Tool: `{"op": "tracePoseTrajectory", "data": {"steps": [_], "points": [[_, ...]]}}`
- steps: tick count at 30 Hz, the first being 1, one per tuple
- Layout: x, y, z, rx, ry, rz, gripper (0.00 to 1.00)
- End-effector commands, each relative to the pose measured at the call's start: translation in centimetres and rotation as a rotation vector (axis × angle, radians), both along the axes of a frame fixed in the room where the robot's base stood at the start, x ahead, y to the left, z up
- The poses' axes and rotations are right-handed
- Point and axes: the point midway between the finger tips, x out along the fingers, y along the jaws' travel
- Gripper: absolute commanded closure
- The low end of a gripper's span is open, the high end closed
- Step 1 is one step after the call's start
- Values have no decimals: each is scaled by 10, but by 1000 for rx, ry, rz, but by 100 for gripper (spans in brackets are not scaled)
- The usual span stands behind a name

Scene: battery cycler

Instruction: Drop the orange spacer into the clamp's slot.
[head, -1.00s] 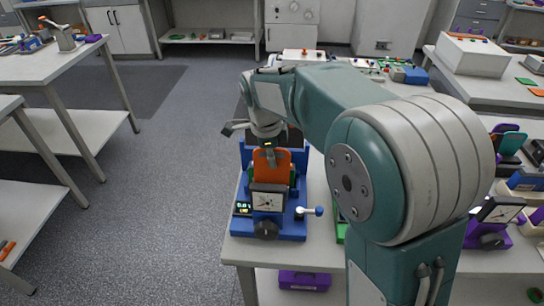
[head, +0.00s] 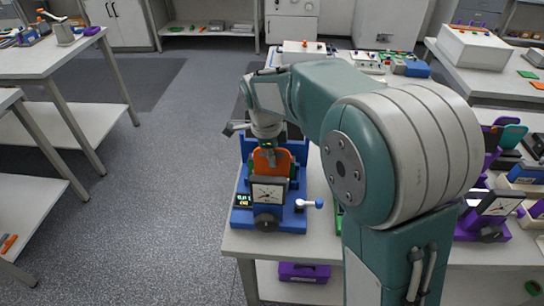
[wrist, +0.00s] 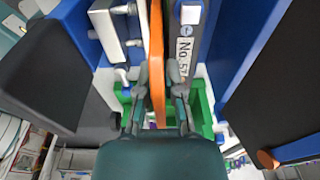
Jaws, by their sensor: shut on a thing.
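The orange spacer (head: 272,163) is an upright plate in the head view, behind the dial gauge of the blue clamp (head: 296,222). My gripper (head: 268,150) comes down on it from above. In the wrist view my gripper (wrist: 159,93) is shut on the spacer (wrist: 156,50), with one finger on each side. The spacer appears edge-on there, between a white-and-blue block and a grey plate. A green part of the clamp (wrist: 203,105) lies around the fingertips. The spacer's lower edge is hidden, so I cannot tell whether it touches the slot's bottom.
The clamp stands near the left front of a light bench (head: 242,240). A white-knobbed lever (head: 309,204) sticks out at its right, and a small display (head: 243,199) sits at its left. A purple box (head: 304,273) is on the shelf below. Purple devices crowd the right.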

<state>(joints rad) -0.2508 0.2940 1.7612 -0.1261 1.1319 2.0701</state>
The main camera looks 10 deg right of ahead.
Motion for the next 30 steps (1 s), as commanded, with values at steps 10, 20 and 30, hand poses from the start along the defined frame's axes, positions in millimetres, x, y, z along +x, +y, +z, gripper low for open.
{"op": "tracePoseTrajectory", "data": {"steps": [10,20,30], "points": [[0,0,-4,-1,2,0,68],[0,0,-4,-1,2,0,50],[0,0,0,0,0,0,50]]}}
